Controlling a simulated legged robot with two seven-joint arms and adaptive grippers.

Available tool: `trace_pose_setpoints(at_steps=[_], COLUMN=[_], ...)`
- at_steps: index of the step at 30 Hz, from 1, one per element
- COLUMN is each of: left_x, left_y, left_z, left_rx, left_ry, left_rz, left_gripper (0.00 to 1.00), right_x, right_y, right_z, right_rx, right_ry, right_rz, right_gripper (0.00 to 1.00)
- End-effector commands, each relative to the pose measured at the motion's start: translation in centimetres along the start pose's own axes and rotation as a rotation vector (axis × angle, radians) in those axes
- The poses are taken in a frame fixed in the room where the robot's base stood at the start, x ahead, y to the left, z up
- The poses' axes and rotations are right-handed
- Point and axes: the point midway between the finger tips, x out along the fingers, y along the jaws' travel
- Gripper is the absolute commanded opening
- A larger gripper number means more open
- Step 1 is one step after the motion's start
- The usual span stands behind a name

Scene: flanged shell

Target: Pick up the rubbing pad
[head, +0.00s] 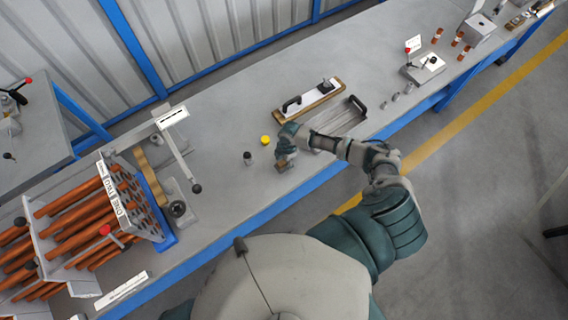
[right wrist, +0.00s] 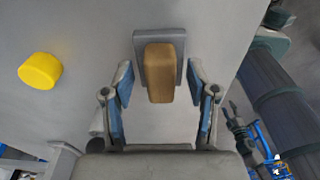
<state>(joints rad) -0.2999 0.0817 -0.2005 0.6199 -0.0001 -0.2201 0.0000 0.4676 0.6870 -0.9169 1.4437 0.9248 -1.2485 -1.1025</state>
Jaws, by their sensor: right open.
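The rubbing pad (right wrist: 165,75), which I take to be the tan block on a grey plate, sits on the bench in the right wrist view. My right gripper (right wrist: 160,82) is open, with one blue-padded finger on each side of the tan block and a visible gap on both sides. In the head view my right gripper (head: 286,158) is low over the bench near its front edge and mostly hides the pad. My left gripper is not in view.
A yellow cylinder (head: 265,140) stands left of the gripper, also in the right wrist view (right wrist: 40,71). A dark-topped small cylinder (head: 247,158) is further left. Behind are a wooden board with a handled white plate (head: 310,97) and a grey tray (head: 340,118). A rack of copper-coloured rods (head: 90,225) stands left.

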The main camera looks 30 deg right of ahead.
Motion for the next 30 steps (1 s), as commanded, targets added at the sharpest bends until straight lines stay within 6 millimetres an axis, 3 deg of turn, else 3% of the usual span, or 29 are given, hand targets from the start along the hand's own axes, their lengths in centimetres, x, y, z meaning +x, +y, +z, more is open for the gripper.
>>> trace_pose_setpoints(at_steps=[2,9,22,30], left_x=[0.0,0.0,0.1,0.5], left_y=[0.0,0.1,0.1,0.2], left_z=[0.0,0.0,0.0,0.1], left_rx=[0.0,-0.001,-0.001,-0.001], left_ry=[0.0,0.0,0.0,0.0], left_rz=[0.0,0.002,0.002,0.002], left_gripper=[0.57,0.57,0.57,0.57], right_x=[0.0,0.0,-0.5,-3.5], right_y=[0.0,0.0,0.0,0.1], right_z=[0.0,-0.1,0.0,-0.4], right_rx=[0.0,0.0,0.0,-0.002], right_ry=[0.0,-0.001,0.0,0.0], right_rz=[0.0,-0.001,0.0,0.003], right_gripper=[0.58,0.0,0.0,0.0])
